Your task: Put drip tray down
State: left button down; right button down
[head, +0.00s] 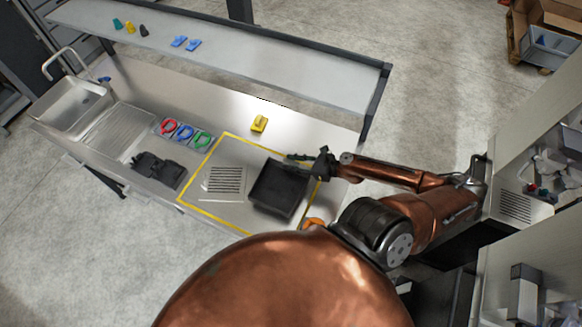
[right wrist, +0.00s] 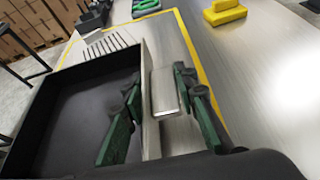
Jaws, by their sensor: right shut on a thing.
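The drip tray (head: 278,188) is a dark, open, square tray at the right end of the yellow-outlined area on the steel counter. It also fills the left of the right wrist view (right wrist: 75,110). My right gripper (head: 303,160) comes in from the right and is shut on the tray's far edge. In the right wrist view its green fingers (right wrist: 150,110) stand on both sides of the tray wall. The tray looks roughly level; I cannot tell whether it touches the counter. My left gripper is not in view.
A slotted plate (head: 226,180) lies left of the tray inside the yellow outline (head: 205,155). A yellow block (head: 259,123) lies behind it. Red, blue and green items (head: 185,132), a black object (head: 158,170) and a sink (head: 75,102) are further left. A shelf (head: 250,55) runs along the back.

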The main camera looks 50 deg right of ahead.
jog(key=shift+w+d+f, duration=0.15)
jog(key=shift+w+f, duration=0.05)
jog(key=shift+w, duration=0.05)
jog(key=shift+f, duration=1.65)
jog(key=c, duration=1.5)
grip_release()
jog(key=shift+f, duration=0.15)
jog(key=shift+c, duration=0.2)
jog(key=b+v, duration=0.2)
jog(key=v, duration=1)
